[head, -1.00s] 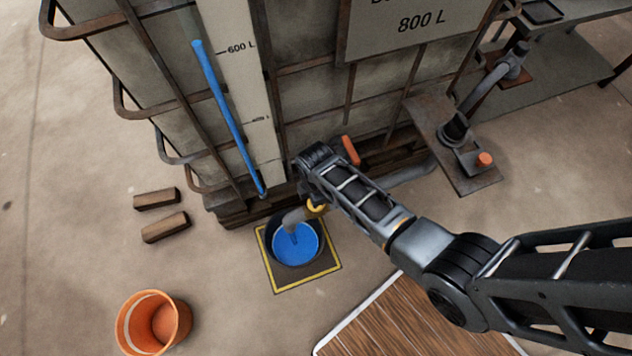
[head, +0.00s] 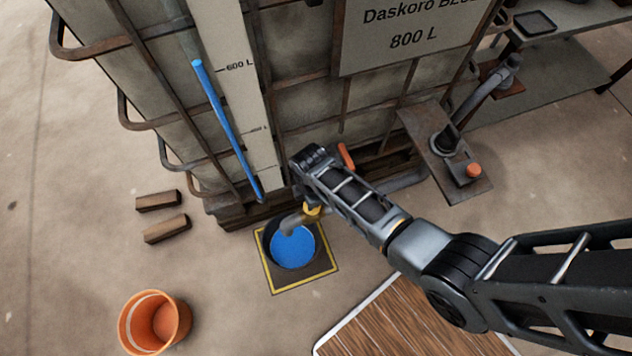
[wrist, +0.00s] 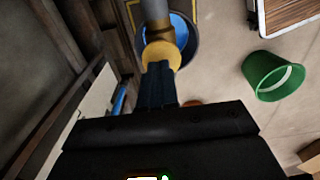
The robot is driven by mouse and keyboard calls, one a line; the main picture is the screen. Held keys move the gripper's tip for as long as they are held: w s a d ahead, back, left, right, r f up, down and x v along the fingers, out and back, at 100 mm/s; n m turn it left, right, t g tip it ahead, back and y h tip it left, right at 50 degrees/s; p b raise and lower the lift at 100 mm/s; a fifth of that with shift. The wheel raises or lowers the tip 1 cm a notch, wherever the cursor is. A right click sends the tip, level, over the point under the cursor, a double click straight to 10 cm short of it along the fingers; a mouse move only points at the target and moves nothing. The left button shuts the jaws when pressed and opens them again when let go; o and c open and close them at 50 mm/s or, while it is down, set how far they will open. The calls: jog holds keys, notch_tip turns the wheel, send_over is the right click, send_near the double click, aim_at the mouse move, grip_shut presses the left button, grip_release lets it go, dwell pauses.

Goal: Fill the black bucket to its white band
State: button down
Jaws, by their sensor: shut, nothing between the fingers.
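The black bucket (head: 269,247) stands upright on a yellow-edged dark square, with blue liquid (head: 294,250) inside. It also shows in the wrist view (wrist: 193,52), partly behind the spout. I cannot make out its white band. The grey spout (head: 292,221) with a yellow collar (head: 311,210) hangs over the bucket; I see no clear stream now. My gripper (wrist: 158,72) is shut and empty, its fingertips at the yellow collar (wrist: 161,55) in the wrist view; touching or not, I cannot tell. In the head view my arm hides the fingers. An orange handle (head: 346,155) shows beside my wrist.
The tall caged tank (head: 300,100) has a blue level tube (head: 225,125). An orange bucket (head: 155,322) and two blocks (head: 165,228) are on the floor at left. A green bucket (wrist: 262,78) and a wooden platform (head: 400,325) are nearby.

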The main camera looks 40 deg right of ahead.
notch_tip(320, 180, up, 10)
jog(key=shift+r, duration=0.15)
dwell(0.8)
